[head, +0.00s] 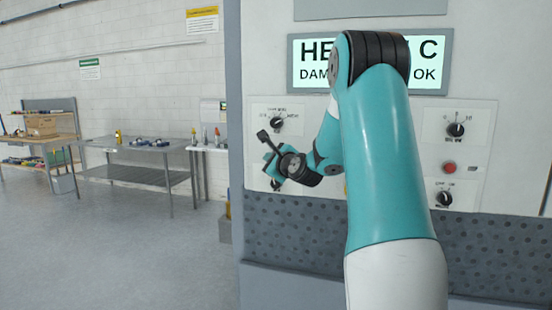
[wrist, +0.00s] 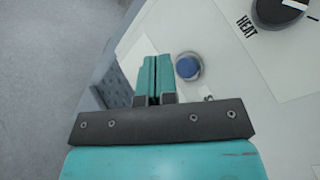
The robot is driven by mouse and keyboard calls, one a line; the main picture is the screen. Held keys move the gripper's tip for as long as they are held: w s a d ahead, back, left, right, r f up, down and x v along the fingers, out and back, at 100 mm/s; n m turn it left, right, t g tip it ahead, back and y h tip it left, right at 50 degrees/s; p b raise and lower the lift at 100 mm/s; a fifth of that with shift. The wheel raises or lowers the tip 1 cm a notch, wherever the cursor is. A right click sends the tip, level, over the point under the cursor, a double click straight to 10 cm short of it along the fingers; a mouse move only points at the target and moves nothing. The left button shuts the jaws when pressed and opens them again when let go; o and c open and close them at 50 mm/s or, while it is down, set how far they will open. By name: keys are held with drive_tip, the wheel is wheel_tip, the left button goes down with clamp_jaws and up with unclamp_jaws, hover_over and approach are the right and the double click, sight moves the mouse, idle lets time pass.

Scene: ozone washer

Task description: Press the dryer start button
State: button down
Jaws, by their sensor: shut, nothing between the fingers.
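My gripper (wrist: 155,76) has its two teal fingers shut together with nothing between them. In the wrist view a round blue button (wrist: 188,67) in a grey ring sits on the pale panel, just right of the fingertips. The fingers do not visibly cover it; I cannot tell whether they touch the panel. In the head view my gripper (head: 271,157) is at the panel's lower left, below a black knob (head: 278,123). A red button (head: 449,168) is on the right side of the panel. I cannot read a dryer start label on either button.
The wrist view shows a dark knob (wrist: 280,10) marked HEAT. The lit screen (head: 430,62) is partly hidden by my arm. Two more knobs, upper (head: 456,130) and lower (head: 444,198), are at right. A metal table (head: 140,146) stands far left; the floor between is clear.

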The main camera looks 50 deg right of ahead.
drive_tip(key=a, duration=0.1)
drive_tip(key=s+a, duration=0.1)
drive_tip(key=a, duration=0.1)
drive_tip(key=shift+s, duration=0.1)
idle(0.8)
drive_tip(key=w+a+f+n+g+y+b, duration=0.1)
drive_tip(key=w+a+f+n+y, duration=0.15)
drive_tip(key=a+n+y, duration=0.8)
drive_tip(key=s+a+f+n+g+b, duration=0.1)
drive_tip(key=s+a+n+g, duration=0.15)
drive_tip(key=a, duration=0.45)
drive_tip(key=s+a+f+n+g, duration=0.15)
drive_tip(key=a+n, duration=0.25)
drive_tip(key=a, duration=0.4)
drive_tip(key=s+a+f+n+g+b, duration=0.1)
drive_tip(key=s+a+f+n+g, duration=0.15)
drive_tip(key=a, duration=0.45)
drive_tip(key=s+a+f+n+g, duration=0.1)
drive_tip(key=s+a+n+g, duration=0.1)
drive_tip(key=s+n, duration=0.4)
drive_tip(key=s+a+f+n+g+b, duration=0.1)
drive_tip(key=s+a+f+n+g, duration=0.1)
drive_tip(key=s+a+n, duration=0.3)
drive_tip(key=s+a+f+n+g, duration=0.1)
drive_tip(key=s+a+n+g, duration=0.3)
drive_tip(key=s+n, duration=0.3)
drive_tip(key=s, duration=0.4)
drive_tip(key=shift+s+a+f+b, duration=0.15)
drive_tip(key=shift+s+f+b, duration=0.1)
drive_tip(key=shift+f+b, duration=0.15)
